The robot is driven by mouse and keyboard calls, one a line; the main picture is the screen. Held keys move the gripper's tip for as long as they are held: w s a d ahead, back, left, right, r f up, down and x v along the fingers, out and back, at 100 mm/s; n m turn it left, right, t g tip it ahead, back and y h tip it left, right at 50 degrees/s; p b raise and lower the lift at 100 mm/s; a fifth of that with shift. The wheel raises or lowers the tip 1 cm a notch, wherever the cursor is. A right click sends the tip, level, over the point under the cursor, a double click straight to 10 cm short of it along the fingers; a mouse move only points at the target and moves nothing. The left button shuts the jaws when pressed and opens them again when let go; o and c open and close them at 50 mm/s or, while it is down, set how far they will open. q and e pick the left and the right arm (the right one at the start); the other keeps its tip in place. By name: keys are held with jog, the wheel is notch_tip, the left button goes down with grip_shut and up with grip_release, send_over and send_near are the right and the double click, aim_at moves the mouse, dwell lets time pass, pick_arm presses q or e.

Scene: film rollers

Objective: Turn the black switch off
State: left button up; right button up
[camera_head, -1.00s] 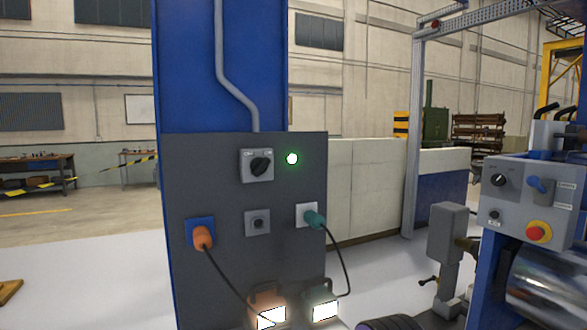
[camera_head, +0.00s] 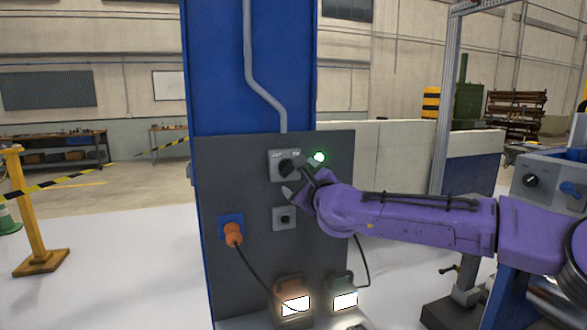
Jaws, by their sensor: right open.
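The black switch (camera_head: 286,166) is a rotary knob on a light grey plate, high on the dark grey panel (camera_head: 235,185). A round green light (camera_head: 319,156) glows to its right. My right gripper (camera_head: 296,182) is open in front of the panel, its fingers just below and to the right of the knob. One finger appears to overlap the knob's edge; I cannot tell whether it touches. My purple right arm comes in from the right and hides the green plug's socket. My left gripper is not in view.
Below the switch is a small grey push-button plate (camera_head: 284,217). An orange plug (camera_head: 233,234) sits in a blue socket to the left. Two lit lamps (camera_head: 295,305) stand at the panel's foot. A machine control box (camera_head: 545,180) is at the right. A yellow barrier post (camera_head: 30,215) stands left.

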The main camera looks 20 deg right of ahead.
aim_at(292, 170)
jog(key=w+p, duration=0.1)
jog(key=w, duration=0.4)
jog(key=shift+w+a+r+p, duration=0.1)
jog(key=shift+w+a+p, duration=0.1)
jog(key=shift+p, duration=0.2)
jog(key=shift+w, duration=0.45)
jog(key=c, duration=1.1)
jog(key=shift+o, duration=0.2)
